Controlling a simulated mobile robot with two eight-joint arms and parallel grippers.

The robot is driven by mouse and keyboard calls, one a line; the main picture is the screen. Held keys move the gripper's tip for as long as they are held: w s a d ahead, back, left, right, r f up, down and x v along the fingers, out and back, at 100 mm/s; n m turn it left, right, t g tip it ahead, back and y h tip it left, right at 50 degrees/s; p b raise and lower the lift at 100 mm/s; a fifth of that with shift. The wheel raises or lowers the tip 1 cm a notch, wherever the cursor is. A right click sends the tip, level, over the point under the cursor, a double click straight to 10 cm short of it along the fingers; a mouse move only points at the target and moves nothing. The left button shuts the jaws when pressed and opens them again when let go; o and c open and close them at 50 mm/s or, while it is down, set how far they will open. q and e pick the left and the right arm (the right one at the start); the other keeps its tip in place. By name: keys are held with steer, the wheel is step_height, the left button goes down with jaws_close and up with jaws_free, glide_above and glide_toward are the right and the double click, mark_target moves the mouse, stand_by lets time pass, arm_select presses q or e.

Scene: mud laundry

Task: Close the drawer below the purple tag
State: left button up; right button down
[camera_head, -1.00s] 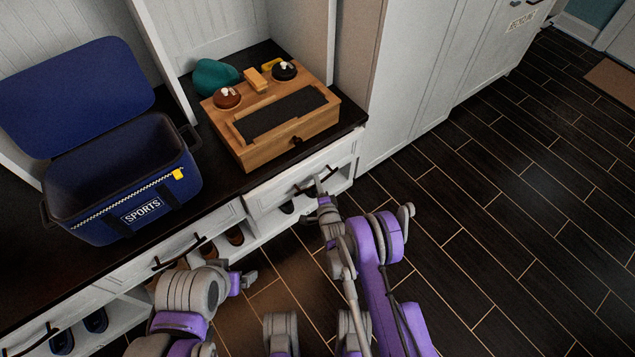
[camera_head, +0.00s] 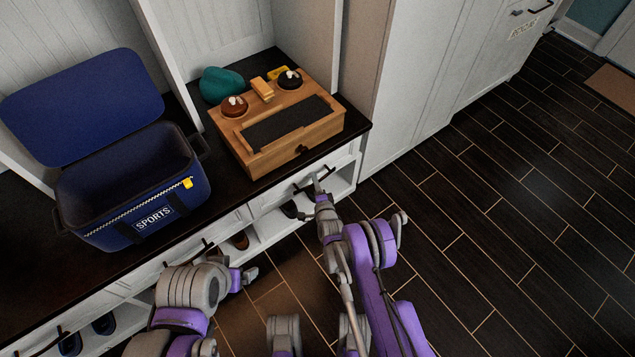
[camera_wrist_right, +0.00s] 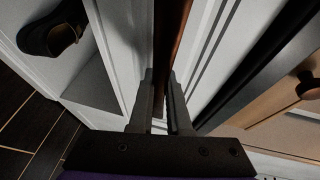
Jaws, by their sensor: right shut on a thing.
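A white drawer (camera_head: 268,203) sits under the dark counter, at the right end of the bench. Its dark bar handle (camera_head: 299,188) shows in the head view, and its brown handle (camera_wrist_right: 172,30) runs between the fingers in the right wrist view. My right gripper (camera_head: 318,187) is shut on this handle; its fingers show in the wrist view (camera_wrist_right: 160,100). The drawer front looks close to the counter edge; I cannot tell whether it is fully flush. My left gripper (camera_head: 247,277) is low in front of the bench, away from the handles, its jaws unclear. I see no purple tag.
A wooden box (camera_head: 262,157) and a teal item (camera_head: 221,82) stand on the counter (camera_head: 358,122). An open blue sports cooler (camera_head: 105,228) is left of them. Shoes (camera_head: 240,240) sit in cubbies below. A tall white cabinet (camera_head: 415,95) stands right; dark floor (camera_head: 500,200) is clear.

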arm_select(q)
steer(key=shift+s, duration=0.1)
arm_select(e)
steer(key=shift+w+a, duration=0.1)
steer(key=c, duration=0.9)
jaws_free()
arm_select(q)
steer(key=shift+s, duration=0.1)
